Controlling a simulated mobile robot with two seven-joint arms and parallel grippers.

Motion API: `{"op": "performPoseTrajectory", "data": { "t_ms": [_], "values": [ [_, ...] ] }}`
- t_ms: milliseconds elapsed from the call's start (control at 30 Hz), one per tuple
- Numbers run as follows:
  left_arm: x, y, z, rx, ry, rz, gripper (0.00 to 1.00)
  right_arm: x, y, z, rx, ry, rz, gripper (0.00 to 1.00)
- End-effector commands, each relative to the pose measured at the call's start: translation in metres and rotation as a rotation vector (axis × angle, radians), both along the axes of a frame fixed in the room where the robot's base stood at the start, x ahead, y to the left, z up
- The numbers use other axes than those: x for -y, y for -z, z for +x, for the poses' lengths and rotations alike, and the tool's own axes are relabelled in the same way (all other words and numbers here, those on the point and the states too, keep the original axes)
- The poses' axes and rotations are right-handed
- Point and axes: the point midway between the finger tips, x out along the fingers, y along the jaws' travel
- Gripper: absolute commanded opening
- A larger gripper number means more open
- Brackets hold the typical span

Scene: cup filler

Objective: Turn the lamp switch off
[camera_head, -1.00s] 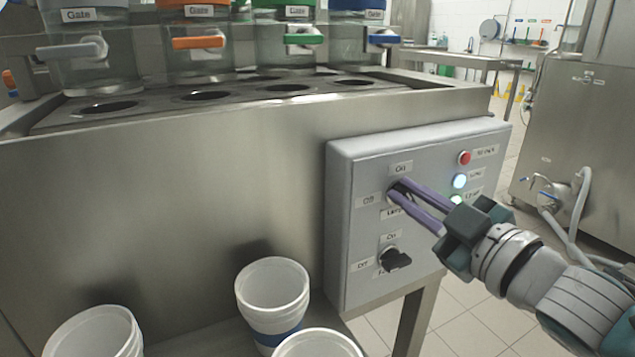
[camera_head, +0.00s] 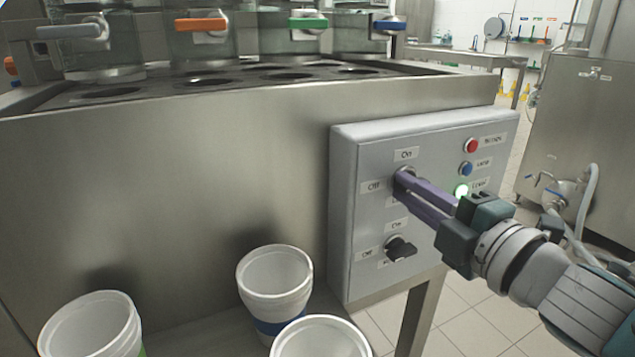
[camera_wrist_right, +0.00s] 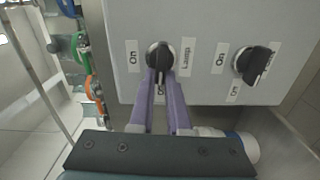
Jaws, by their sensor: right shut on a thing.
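The lamp switch (camera_head: 403,172) is a dark round knob in the upper part of the grey control box (camera_head: 352,210). It has an On label above it and an Off label to its left. My right gripper (camera_head: 408,181) has its purple fingers closed on the knob from the front right. In the right wrist view the lamp switch (camera_wrist_right: 158,54) sits between the fingertips of the gripper (camera_wrist_right: 160,76), with its handle toward the partly hidden Off label. The blue light (camera_head: 467,168) on the box is dark. My left gripper is out of view.
A second black knob (camera_head: 400,248) sits below. White cups (camera_head: 275,275) stand at lower left. Dispensers with coloured gate handles (camera_head: 201,24) are above.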

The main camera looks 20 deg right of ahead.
Motion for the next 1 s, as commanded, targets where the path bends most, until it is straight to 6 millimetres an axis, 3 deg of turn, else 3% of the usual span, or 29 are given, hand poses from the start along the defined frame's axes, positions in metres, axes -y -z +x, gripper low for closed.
{"op": "performPoseTrajectory", "data": {
  "t_ms": [733,767,1000],
  "values": [
    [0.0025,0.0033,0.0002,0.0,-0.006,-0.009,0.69,0.0002,0.0019,-0.0001,0.006,0.001,-0.094,0.0],
    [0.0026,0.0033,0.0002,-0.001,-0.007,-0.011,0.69,0.0001,0.0019,-0.0001,0.006,0.0,-0.094,0.16],
    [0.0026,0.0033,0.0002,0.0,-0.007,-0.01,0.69,0.0001,0.0018,-0.0001,0.006,0.0,-0.092,0.43]
  ]
}}
